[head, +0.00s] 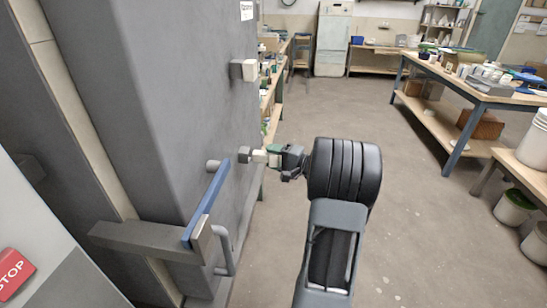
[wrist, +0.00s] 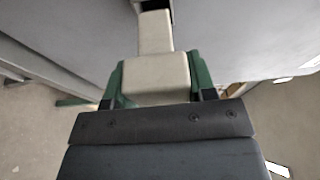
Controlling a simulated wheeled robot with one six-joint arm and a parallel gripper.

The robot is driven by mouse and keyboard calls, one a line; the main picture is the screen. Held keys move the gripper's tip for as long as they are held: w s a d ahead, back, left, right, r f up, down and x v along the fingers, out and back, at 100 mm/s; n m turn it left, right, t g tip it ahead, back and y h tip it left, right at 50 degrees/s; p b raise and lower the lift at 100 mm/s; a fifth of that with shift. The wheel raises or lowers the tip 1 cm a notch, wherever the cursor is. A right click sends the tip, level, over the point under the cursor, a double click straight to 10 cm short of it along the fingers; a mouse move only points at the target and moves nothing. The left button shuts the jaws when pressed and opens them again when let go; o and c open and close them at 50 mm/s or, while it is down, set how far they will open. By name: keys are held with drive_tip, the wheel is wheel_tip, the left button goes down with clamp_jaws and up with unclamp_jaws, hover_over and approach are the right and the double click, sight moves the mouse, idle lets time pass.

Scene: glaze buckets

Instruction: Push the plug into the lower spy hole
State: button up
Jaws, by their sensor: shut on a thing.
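My gripper (head: 268,156) is shut on a pale cream plug (head: 259,156) in front of the grey kiln wall. In the wrist view, the plug's wide block (wrist: 156,76) sits between the green finger pads, and its narrower stem (wrist: 155,33) points away from me. The lower spy hole's grey collar (head: 244,156) is right at the plug's far end. The stem's tip meets a dark opening (wrist: 170,6) at the top edge of the wrist view. I cannot tell how far the tip is inside. The hole itself is hidden in the head view.
Another cream plug (head: 250,70) sits in the upper collar (head: 237,69). A blue-edged handle bar (head: 207,201) and a grey bracket (head: 145,237) stick out from the kiln (head: 150,100) below. A worktable (head: 470,90) and buckets stand at the right. The floor between is clear.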

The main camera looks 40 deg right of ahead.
sight(254, 155)
drive_tip(key=shift+w+a, duration=0.1)
drive_tip(key=shift+w+a+b, duration=0.45)
drive_tip(key=shift+w+a, duration=0.1)
drive_tip(key=shift+a, duration=0.05)
drive_tip(key=shift+w+a, duration=0.2)
idle(0.5)
drive_tip(key=shift+w+a+b, duration=0.45)
drive_tip(key=shift+w+a, duration=0.15)
idle(0.4)
drive_tip(key=shift+w+a+b, duration=0.3)
drive_tip(key=shift+a+b, duration=0.05)
drive_tip(key=shift+b, duration=0.1)
drive_tip(key=shift+w+a+b, duration=0.35)
drive_tip(key=shift+b, duration=0.1)
idle(0.4)
